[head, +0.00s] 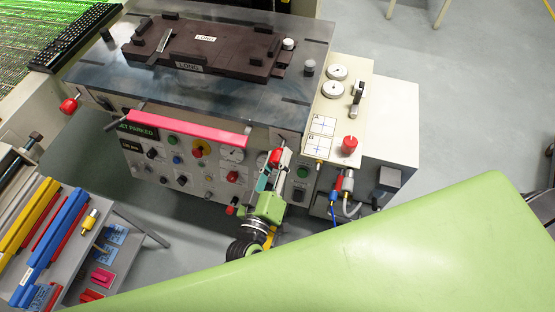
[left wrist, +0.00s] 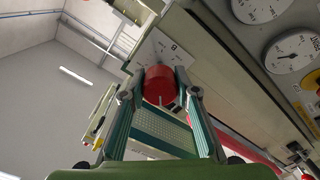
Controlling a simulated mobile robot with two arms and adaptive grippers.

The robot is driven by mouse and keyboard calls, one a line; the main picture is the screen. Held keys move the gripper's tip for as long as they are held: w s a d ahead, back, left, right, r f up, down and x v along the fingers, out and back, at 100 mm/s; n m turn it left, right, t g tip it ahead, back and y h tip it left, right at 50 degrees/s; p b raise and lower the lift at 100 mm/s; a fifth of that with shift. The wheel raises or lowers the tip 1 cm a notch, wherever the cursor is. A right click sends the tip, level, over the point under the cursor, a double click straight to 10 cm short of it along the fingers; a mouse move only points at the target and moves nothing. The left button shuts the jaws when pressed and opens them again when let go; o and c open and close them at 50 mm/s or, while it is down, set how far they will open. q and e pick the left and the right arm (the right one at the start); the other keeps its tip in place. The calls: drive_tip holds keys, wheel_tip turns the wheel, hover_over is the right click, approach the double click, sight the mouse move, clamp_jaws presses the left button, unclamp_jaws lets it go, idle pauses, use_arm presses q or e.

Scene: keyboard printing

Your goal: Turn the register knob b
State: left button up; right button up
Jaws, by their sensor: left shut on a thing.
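A red knob (left wrist: 160,84) sits between the two fingertips of my left gripper (left wrist: 160,92) in the left wrist view. The fingers touch it on both sides. A pale plate with the letter B (left wrist: 172,48) shows just behind it. In the head view, the same red knob (head: 276,157) is at the front right corner of the grey control cabinet (head: 110,93), with my left gripper (head: 272,165) shut on it from the front. The knob's pointer and its angle cannot be made out. My right gripper is not in view.
Another red knob (head: 349,145) stands on the beige side panel (head: 325,103) near two dials. A pink bar (head: 190,123) crosses the cabinet front above several small knobs. A rack with coloured bars (head: 55,240) stands at the lower left. Open floor (head: 470,110) lies to the right.

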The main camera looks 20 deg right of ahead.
use_arm(q)
drive_tip(key=n+b, duration=0.1)
drive_tip(key=n, duration=0.4)
drive_tip(key=shift+n, duration=0.4)
drive_tip(key=shift+n+b, duration=0.9)
drive_tip(key=shift+n, duration=1.4)
drive_tip(key=o, duration=1.1)
drive_tip(key=v, duration=1.2)
